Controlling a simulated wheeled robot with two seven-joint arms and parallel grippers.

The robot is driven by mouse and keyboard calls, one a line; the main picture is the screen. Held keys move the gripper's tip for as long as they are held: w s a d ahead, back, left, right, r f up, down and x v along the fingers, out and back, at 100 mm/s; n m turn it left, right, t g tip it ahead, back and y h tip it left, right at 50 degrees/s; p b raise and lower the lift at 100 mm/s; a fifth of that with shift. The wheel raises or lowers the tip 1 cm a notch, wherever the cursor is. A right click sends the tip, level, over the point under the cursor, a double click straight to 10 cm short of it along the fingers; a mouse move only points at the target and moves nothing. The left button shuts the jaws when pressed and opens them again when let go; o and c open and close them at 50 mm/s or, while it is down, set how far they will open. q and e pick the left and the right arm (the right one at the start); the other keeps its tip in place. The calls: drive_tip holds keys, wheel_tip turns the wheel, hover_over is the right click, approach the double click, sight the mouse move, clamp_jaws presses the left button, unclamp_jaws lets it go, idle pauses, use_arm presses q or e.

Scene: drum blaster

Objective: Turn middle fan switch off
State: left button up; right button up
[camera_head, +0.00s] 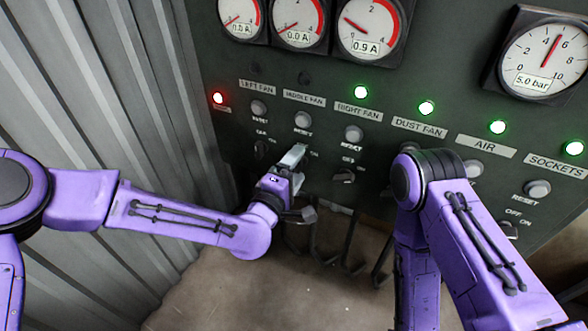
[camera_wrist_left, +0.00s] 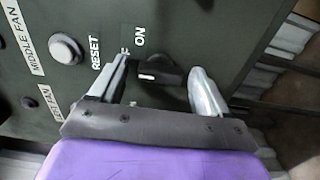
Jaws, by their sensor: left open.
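The middle fan switch is a black knob with a white mark (camera_wrist_left: 148,76), below the MIDDLE FAN label (camera_head: 304,97) on the dark panel. My left gripper (camera_head: 291,157) is at this switch and hides it in the head view. In the left wrist view the open fingers (camera_wrist_left: 160,72) stand on either side of the knob. I cannot tell whether either touches it. ON is readable beside it; OFF is mostly hidden by a finger. The middle fan lamp (camera_head: 304,78) looks dark, and its gauge (camera_head: 298,20) reads 0.0 A. My right gripper is out of view.
The grey MIDDLE FAN reset button (camera_head: 303,120) sits above the switch. The left fan switch (camera_head: 261,150) and right fan switch (camera_head: 344,175) flank it closely. Lamps to the right glow green; one at far left (camera_head: 217,98) is red. A corrugated wall (camera_head: 110,110) stands at left.

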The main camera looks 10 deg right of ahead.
use_arm(q)
drive_tip(key=b+v, duration=0.1)
drive_tip(key=v, duration=0.9)
drive_tip(key=shift+s+a, duration=0.15)
drive_tip(key=shift+s, duration=0.05)
drive_tip(key=s+a+f+m+g+y+p, duration=0.1)
drive_tip(key=s+a+f+g+y, duration=0.25)
drive_tip(key=a+f, duration=0.5)
drive_tip(key=s+a+f+m+g+y+p, duration=0.1)
drive_tip(key=s+a+f+m+g+y, duration=0.25)
drive_tip(key=f, duration=0.85)
drive_tip(key=s+a+f+g+y+p, duration=0.1)
drive_tip(key=s+a+f+g+y, duration=0.1)
drive_tip(key=s+a, duration=0.6)
drive_tip(key=s+a+f+g+y+p, duration=0.2)
drive_tip(key=s+a+f+y, duration=0.3)
drive_tip(key=s+a, duration=0.4)
drive_tip(key=a, duration=0.3)
drive_tip(key=shift+s+a+p, duration=0.2)
drive_tip(key=shift+a+p, duration=0.1)
drive_tip(key=shift+a, duration=0.05)
